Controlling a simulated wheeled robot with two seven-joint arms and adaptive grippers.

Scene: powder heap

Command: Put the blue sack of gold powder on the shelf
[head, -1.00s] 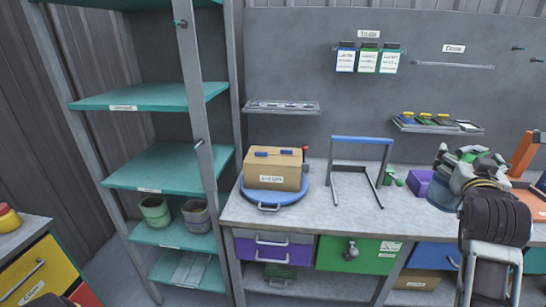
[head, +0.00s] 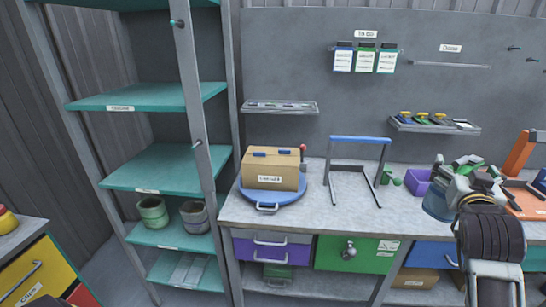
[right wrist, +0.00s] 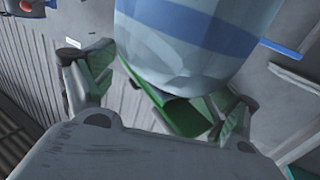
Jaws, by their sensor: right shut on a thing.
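The blue sack (right wrist: 190,40) fills the top middle of the right wrist view, pale blue-grey with a darker blue band. My right gripper (right wrist: 155,82) has its green-padded fingers on either side of it and is shut on it. In the head view the gripper (head: 458,182) is at the right, over the bench, with the sack (head: 437,205) partly hidden beside it. Gold powder does not show. The tall shelf unit with teal boards (head: 155,168) stands at the left, far from the gripper. My left gripper is not in view.
Two pots, one green (head: 152,212) and one grey (head: 195,217), stand on a lower shelf board. The middle board looks clear. A cardboard box (head: 272,168) on a blue round base (head: 250,194) and a blue-topped metal frame (head: 360,139) stand on the bench between.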

